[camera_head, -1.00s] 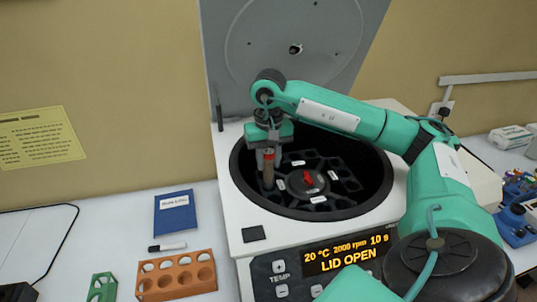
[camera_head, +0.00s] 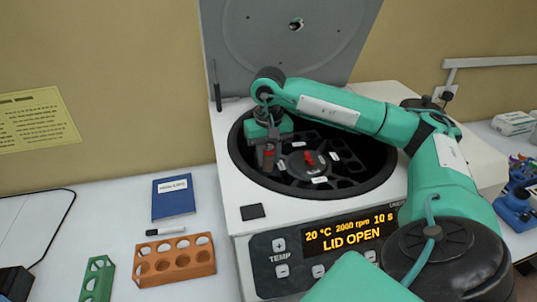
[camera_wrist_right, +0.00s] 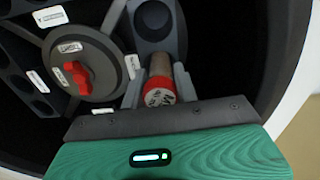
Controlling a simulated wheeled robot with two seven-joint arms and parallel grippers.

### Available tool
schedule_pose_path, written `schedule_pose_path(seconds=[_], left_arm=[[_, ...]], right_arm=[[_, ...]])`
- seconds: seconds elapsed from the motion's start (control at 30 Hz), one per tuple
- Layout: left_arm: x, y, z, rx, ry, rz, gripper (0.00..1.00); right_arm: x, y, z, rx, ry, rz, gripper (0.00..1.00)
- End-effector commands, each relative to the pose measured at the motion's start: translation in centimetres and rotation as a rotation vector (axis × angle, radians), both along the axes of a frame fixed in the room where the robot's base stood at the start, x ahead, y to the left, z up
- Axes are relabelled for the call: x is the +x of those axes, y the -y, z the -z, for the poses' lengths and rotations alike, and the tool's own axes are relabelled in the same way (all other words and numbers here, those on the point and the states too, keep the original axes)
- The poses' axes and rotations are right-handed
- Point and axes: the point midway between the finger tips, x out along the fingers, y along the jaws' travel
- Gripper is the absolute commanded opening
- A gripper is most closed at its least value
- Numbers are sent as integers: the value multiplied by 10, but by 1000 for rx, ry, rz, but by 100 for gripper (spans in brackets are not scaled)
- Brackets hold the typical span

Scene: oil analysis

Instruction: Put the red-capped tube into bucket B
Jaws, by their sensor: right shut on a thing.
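The red-capped tube (camera_wrist_right: 161,90) is held in my right gripper (camera_wrist_right: 160,84), with a finger on each side near the cap. The bucket labels are too small to read. My left gripper is not in view.
The rotor hub has a red knob (camera_wrist_right: 77,79). The raised lid (camera_head: 290,50) stands behind. An orange rack (camera_head: 176,262), a green rack (camera_head: 97,280), a marker (camera_head: 165,231) and a blue booklet (camera_head: 173,197) lie on the table at left. The display reads LID OPEN.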

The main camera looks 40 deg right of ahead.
Motion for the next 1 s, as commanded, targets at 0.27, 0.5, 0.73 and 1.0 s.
schedule_pose_path(seconds=[0.27, 0.5, 0.73, 1.0], left_arm=[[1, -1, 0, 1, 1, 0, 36], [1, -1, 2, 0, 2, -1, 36], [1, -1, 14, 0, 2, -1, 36], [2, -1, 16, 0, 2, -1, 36]], right_arm=[[0, 0, 0, 0, 0, 0, 55], [1, 0, -4, 0, 1, 0, 55], [2, -1, -38, 3, 6, 0, 55], [0, 0, -91, 0, 4, -1, 55]])
